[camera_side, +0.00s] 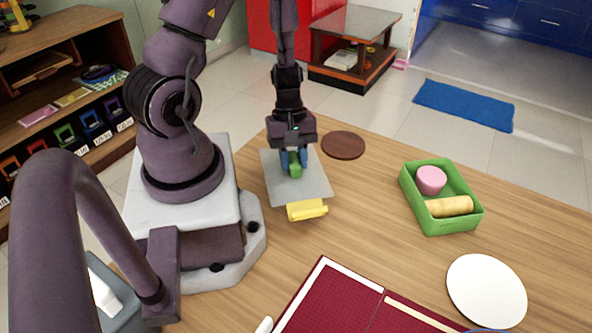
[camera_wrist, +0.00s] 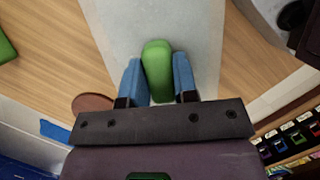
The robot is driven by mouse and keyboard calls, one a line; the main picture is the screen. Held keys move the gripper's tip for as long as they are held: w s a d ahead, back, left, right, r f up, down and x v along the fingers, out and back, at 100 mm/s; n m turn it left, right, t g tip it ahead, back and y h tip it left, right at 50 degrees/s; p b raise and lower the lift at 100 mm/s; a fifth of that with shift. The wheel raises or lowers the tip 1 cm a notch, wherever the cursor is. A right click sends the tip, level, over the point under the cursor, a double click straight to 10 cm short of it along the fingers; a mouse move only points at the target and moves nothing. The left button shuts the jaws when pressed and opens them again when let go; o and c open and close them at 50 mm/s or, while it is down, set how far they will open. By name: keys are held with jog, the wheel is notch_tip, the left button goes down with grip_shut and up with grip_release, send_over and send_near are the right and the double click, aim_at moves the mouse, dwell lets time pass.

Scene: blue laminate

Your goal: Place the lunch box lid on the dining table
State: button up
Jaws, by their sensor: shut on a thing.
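The lunch box lid (camera_side: 315,183) is a pale, see-through rectangular sheet with a green handle (camera_side: 295,170). My gripper (camera_side: 293,160) points down with its blue fingers shut on that handle. In the wrist view the handle (camera_wrist: 157,75) sits between the two fingers of my gripper (camera_wrist: 157,62), and the lid (camera_wrist: 205,35) spreads beyond them. The lid lies roughly level over the wooden dining table (camera_side: 375,215); I cannot tell whether it touches. The open green lunch box (camera_side: 437,226) stands to the right, holding a pink piece (camera_side: 431,180) and a yellow roll (camera_side: 449,206).
A yellow object (camera_side: 306,210) is at the lid's near edge. A round brown disc (camera_side: 343,145) lies behind the lid. A white plate (camera_side: 486,291) and a dark red board (camera_side: 345,303) are at the front. The table between lid and lunch box is clear.

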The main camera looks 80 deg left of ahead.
aim_at(293, 172)
jog(key=shift+f, duration=1.6)
jog(key=shift+f, duration=0.3)
jog(key=o, duration=0.9)
jog(key=shift+o, duration=0.2)
